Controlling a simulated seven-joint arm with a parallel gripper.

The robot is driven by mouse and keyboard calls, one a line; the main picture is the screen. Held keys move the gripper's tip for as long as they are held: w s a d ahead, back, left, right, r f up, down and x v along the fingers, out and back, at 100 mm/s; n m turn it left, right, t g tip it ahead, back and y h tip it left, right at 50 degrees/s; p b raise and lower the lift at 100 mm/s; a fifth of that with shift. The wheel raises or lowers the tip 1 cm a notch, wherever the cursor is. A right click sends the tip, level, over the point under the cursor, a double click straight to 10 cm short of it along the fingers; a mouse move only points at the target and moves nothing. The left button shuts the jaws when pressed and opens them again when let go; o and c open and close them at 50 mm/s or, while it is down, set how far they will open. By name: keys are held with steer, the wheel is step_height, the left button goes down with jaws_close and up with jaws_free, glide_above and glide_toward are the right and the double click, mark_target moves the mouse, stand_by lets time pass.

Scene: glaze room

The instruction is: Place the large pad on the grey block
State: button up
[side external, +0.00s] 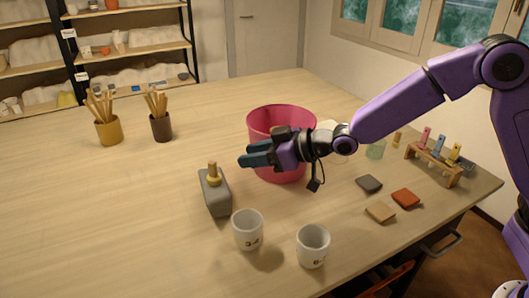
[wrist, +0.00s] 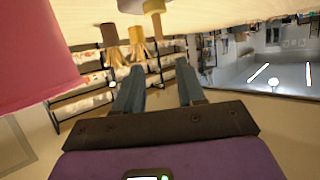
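A grey block (side external: 216,198) stands on the table left of centre, with a yellow piece topped by a wooden knob (side external: 213,176) on it. At the right lie three small flat squares: a dark grey one (side external: 369,184), an orange-red one (side external: 405,198) and a tan one (side external: 380,212). I cannot tell which thing is the large pad. My gripper (side external: 252,157) is in front of the pink bucket, above the table and to the upper right of the grey block. The wrist view shows its two fingers (wrist: 160,85) apart with nothing between them.
The pink bucket (side external: 268,121) is close to my gripper. Two white cups (side external: 247,231) (side external: 313,247) stand near the front. A wooden rack (side external: 433,164) with coloured tools is at the right. Two brush pots (side external: 108,131) (side external: 161,127) stand at the left. The left front table is clear.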

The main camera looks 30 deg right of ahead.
steer(key=shift+v, duration=1.3)
steer(key=shift+s, duration=0.1)
steer(key=s+d+f+n+g+h, duration=0.1)
steer(key=s+d+g+h, duration=0.2)
steer(key=s+d, duration=0.4)
steer(key=s+d+f+n+g+h, duration=0.1)
steer(key=s+d+g+h, duration=0.2)
steer(key=s+d, duration=0.5)
steer(key=s+d+f+n+g+h, duration=0.1)
steer(key=s+d+g+h, duration=0.2)
steer(key=s, duration=1.6)
steer(key=d, duration=0.4)
steer(key=shift+d+f+n, duration=0.2)
steer(key=shift+d+n, duration=0.1)
steer(key=shift+d, duration=0.1)
